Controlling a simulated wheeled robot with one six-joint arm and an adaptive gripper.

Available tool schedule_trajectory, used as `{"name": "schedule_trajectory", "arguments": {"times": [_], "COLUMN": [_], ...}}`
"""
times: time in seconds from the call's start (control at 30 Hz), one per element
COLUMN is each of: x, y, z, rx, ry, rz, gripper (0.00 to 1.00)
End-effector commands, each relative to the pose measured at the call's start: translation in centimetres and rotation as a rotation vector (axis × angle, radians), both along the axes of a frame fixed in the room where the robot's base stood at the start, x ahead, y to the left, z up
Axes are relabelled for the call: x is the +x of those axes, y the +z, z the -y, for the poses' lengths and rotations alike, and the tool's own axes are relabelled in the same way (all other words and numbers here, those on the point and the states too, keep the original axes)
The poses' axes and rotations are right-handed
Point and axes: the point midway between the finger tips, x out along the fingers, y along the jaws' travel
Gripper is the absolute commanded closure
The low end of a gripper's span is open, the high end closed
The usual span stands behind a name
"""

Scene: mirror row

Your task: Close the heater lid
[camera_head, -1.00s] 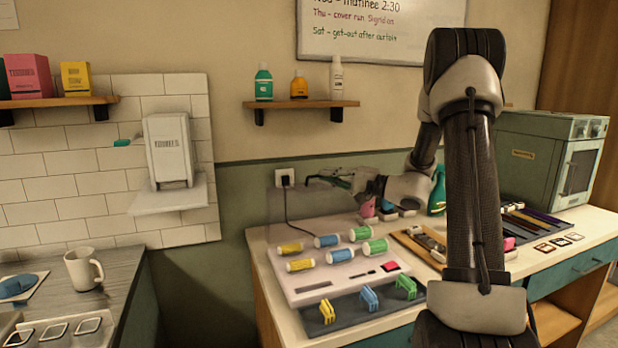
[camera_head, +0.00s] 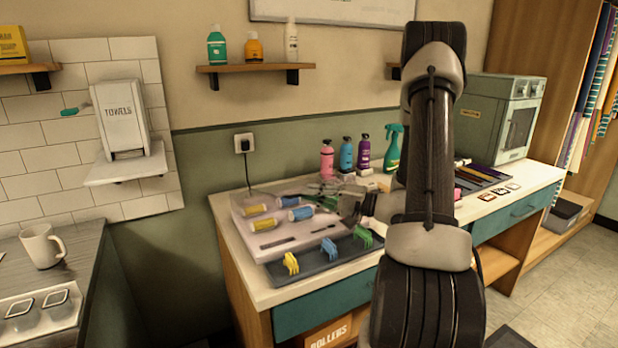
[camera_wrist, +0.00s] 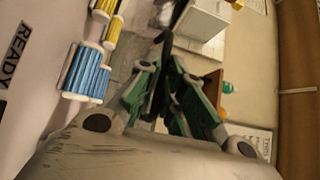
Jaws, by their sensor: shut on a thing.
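The white roller heater (camera_head: 272,243) stands on the counter with yellow and blue rollers on top. Its lid (camera_head: 275,192) is clear and hard to make out; it appears lowered low over the rollers, and I cannot tell whether it touches the base. My gripper (camera_head: 322,202) is at the right part of the heater, low over it, with my arm reaching in from the right. In the wrist view my gripper (camera_wrist: 160,80) has its green-padded fingers closed on a dark bar, apparently the lid's handle.
A dark tray (camera_head: 325,257) with yellow, blue and green clips lies in front of the heater. Pink, blue and purple bottles (camera_head: 346,155) and a green spray bottle (camera_head: 393,148) stand behind. A wall socket (camera_head: 244,143) with a cord is behind the heater's left.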

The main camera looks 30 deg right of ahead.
Motion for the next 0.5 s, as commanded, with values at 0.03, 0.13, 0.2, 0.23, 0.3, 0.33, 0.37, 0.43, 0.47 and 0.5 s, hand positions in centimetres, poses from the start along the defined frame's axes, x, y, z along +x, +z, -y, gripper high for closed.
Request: {"name": "schedule_trajectory", "arguments": {"times": [0.03, 0.13, 0.2, 0.23, 0.3, 0.33, 0.37, 0.43, 0.47, 0.5], "x": [0.1, -0.3, -0.4, -0.5, -0.6, -0.6, -0.6, -0.7, -0.7, -0.7], "y": [-0.8, -1.7, -2.1, -2.2, -2.5, -2.6, -2.7, -2.8, -2.8, -2.8], "z": [0.1, 0.2, 0.2, 0.2, 0.2, 0.2, 0.2, 0.2, 0.2, 0.2], "rx": [-0.003, -0.004, -0.005, -0.005, -0.006, -0.006, -0.006, -0.007, -0.007, -0.008], "ry": [-0.010, -0.010, -0.011, -0.011, -0.011, -0.011, -0.011, -0.010, -0.010, -0.010], "rz": [-0.009, -0.008, -0.006, -0.006, -0.005, -0.005, -0.005, -0.004, -0.004, -0.003], "gripper": [1.00, 1.00, 1.00, 1.00, 1.00, 1.00, 1.00, 1.00, 1.00, 1.00]}}
